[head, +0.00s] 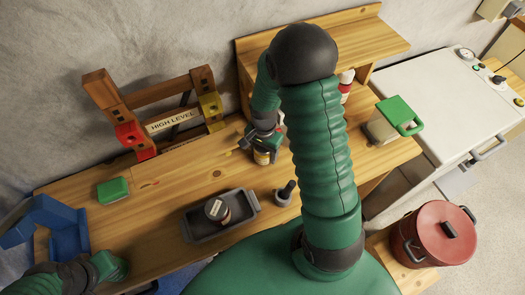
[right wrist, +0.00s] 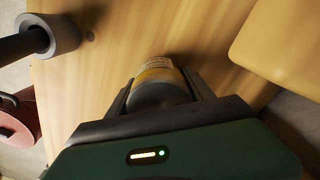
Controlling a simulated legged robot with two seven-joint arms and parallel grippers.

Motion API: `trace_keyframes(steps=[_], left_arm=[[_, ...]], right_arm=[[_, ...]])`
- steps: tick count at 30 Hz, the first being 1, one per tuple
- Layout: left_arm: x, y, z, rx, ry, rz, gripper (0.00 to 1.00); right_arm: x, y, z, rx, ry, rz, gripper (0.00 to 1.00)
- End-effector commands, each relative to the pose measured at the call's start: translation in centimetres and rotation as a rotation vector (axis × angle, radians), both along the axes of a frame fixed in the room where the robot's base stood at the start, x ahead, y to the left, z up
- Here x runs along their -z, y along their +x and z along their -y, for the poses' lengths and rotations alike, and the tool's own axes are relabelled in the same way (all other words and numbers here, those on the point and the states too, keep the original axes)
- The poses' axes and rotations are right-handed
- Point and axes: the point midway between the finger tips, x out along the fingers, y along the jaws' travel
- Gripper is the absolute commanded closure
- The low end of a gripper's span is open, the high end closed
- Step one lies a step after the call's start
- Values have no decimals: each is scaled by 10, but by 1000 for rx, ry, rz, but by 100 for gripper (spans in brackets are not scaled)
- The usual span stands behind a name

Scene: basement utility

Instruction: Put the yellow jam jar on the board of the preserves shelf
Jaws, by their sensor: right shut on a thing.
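The yellow jam jar (head: 262,157), with a yellow label and dark lid, is in my right gripper (head: 263,143) above or at the bench, left of the shelf. The right wrist view shows the jar (right wrist: 155,80) between both fingers, its lid towards the camera. I cannot tell whether its base touches the bench. A wooden shelf with a flat top board (head: 375,42) stands at the back right of the bench. My right arm hides part of it. My left gripper (head: 108,267) is low at the left; its fingers do not show clearly.
A HIGH LEVEL rack (head: 172,121) stands behind. A red-and-white bottle (head: 346,77) is by the shelf; a red pot (head: 440,233) stands right.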

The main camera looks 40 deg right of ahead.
Motion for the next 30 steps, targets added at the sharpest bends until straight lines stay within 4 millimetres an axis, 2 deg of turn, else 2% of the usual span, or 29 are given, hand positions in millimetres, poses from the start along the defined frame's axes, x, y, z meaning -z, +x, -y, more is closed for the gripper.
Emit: trace_keyframes(steps=[1, 4, 13, 14, 15, 18, 26, 30], left_arm=[[-5, 0, 0, 0, 0, 0, 100], [-6, 0, 0, 0, 0, 0, 100], [-3, 0, 0, -1, 0, 0, 100], [-4, 0, 0, -1, 0, 0, 100], [-4, 0, 0, -1, 0, 0, 100], [-4, 0, 0, 0, 0, 0, 100], [-4, 0, 0, 0, 0, 0, 100], [-5, 0, 0, -1, 0, 0, 100]], right_arm=[[-3, 10, 2, -2, -1, 1, 100], [10, 8, 1, -2, 0, -3, 100], [14, 8, 2, -1, 1, 0, 100], [14, 7, 2, -1, 1, 0, 35], [13, 7, 2, -1, 1, 0, 30], [13, 7, 2, -1, 1, -1, 18], [13, 7, 2, -1, 1, -1, 18], [0, 8, 2, -1, -1, 1, 18]])
